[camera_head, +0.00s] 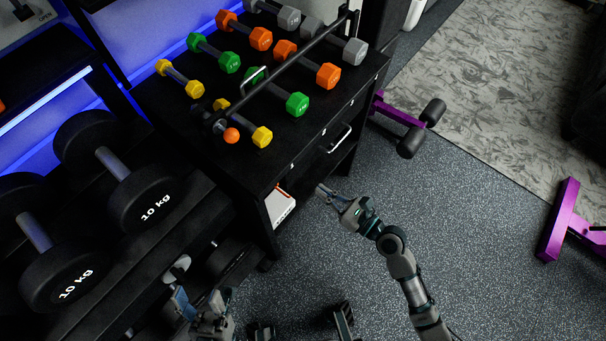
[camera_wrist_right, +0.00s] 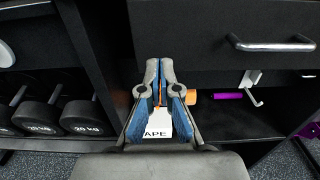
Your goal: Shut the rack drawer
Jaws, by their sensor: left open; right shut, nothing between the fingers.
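The black rack (camera_head: 222,163) stands at the top centre of the head view, with coloured dumbbells on top. Its drawer, with a silver bar handle (camera_head: 340,138), faces right; the drawer front (camera_wrist_right: 200,30) and handle (camera_wrist_right: 270,43) fill the upper right of the wrist view. I cannot tell how far the drawer stands out. My right gripper (camera_head: 321,190) is shut and empty in front of the rack; in the wrist view its fingertips (camera_wrist_right: 159,64) overlap the drawer front's lower left part. Contact is unclear. My left gripper (camera_head: 204,298) is open and empty, low beside the rack.
A white box (camera_head: 280,206) sits low in the rack, partly hidden behind my right fingers in the wrist view (camera_wrist_right: 158,124). Large 10 kg dumbbells (camera_head: 145,200) lie on a shelf at left. A purple-framed bench (camera_head: 562,220) stands right. Speckled floor between is clear.

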